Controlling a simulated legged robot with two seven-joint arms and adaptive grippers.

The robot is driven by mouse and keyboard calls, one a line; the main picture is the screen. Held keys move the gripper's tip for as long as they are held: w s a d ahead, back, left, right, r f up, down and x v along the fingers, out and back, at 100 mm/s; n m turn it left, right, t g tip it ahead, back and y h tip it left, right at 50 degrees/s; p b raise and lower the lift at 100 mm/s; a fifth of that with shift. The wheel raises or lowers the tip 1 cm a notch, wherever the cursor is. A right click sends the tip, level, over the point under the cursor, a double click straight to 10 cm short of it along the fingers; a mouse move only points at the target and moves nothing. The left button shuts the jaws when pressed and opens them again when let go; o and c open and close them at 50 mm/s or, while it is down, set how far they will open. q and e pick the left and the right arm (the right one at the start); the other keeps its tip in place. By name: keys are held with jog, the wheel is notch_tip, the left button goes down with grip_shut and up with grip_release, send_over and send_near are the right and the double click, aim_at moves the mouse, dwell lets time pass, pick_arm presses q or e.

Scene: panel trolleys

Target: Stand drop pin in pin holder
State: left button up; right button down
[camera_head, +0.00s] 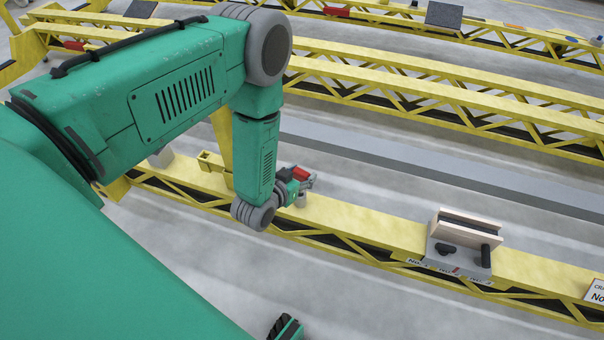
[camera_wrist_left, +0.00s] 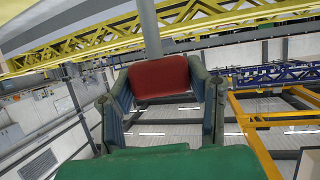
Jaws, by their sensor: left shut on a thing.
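My left gripper (camera_head: 296,185) is at the end of the green arm, just above the nearest yellow beam. It is shut on the red handle of the drop pin (camera_head: 301,173). In the left wrist view, the red handle of the pin (camera_wrist_left: 160,78) sits between the two fingertips, and a grey rod extends from it toward the top. A short grey cylinder (camera_head: 301,199) shows on the beam right below the gripper. I cannot tell whether it is the pin holder or part of the pin.
A grey clamp block with a pale slotted top (camera_head: 462,235) stands on the nearest yellow beam (camera_head: 370,225), right of the gripper. A yellow square bracket (camera_head: 211,160) is left of the arm. More yellow truss beams (camera_head: 440,90) lie behind, across a bare grey floor strip.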

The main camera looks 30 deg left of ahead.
aim_at(301, 192)
pick_arm(q)
jog(key=shift+a, duration=0.15)
jog(key=shift+f+b, duration=1.8)
jog(key=shift+f, duration=0.9)
jog(key=o, duration=2)
jog(key=shift+o, duration=0.2)
jog(key=p+v, duration=0.6)
jog(key=v, duration=0.3)
